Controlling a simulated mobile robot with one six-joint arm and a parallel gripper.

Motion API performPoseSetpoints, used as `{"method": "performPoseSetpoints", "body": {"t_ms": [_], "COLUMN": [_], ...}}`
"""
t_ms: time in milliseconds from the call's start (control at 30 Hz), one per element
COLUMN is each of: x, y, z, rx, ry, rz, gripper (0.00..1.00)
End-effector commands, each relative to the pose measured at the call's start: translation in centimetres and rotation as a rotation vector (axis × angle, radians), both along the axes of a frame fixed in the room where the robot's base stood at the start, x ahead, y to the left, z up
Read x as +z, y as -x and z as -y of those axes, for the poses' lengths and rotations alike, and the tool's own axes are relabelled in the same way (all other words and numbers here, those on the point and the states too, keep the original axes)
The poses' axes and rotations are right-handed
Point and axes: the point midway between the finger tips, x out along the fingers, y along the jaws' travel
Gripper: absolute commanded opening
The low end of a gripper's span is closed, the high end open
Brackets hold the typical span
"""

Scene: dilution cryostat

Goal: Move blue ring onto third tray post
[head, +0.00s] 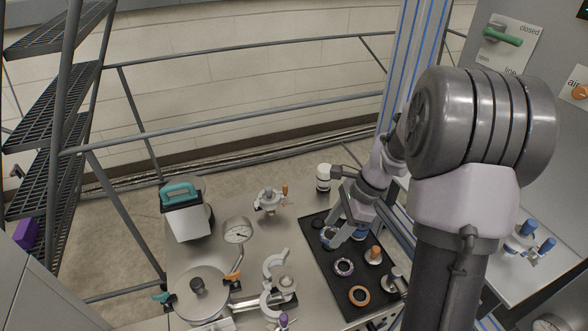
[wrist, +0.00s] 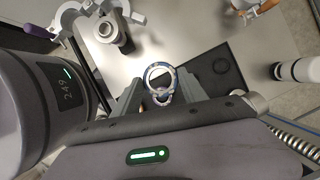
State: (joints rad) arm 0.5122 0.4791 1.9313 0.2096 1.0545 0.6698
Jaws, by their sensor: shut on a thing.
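My gripper (head: 343,239) is over the far part of the black tray (head: 316,254). In the wrist view, my gripper (wrist: 161,88) is shut on the blue ring (wrist: 152,70), a pale ring with blue marks, held between the two fingers. A purple-and-white ring (head: 344,267) and an orange ring (head: 359,296) lie on the tray nearer the front. The tray also shows in the wrist view (wrist: 232,58).
An orange-topped fitting (head: 374,253) and a metal fitting (head: 394,280) stand at the tray's right. A white cylinder (head: 323,177) stands behind it. A gauge (head: 238,230), a lidded pot (head: 200,291) and open clamps (head: 272,290) occupy the bench to the left.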

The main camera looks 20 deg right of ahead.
Motion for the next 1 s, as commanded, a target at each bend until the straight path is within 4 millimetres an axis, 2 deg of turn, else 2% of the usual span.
{"method": "performPoseSetpoints", "body": {"t_ms": [33,100,200,300,567,900,1000], "x": [-0.6,-2.4,-4.4,-5.6,-7.3,-11.6,-12.3], "y": [-1.5,-3.3,-5.0,-5.7,-6.0,-6.0,-6.0], "z": [0.7,1.6,2.4,2.7,2.9,2.9,2.9], "rx": [0.002,0.004,0.007,0.008,0.008,0.008,0.008], "ry": [-0.003,-0.002,0.001,0.002,0.002,0.002,0.002], "rz": [-0.006,-0.007,-0.005,-0.005,-0.004,-0.004,-0.005], "gripper": [0.12,0.12,0.12,0.12,0.12,0.12,0.12]}}
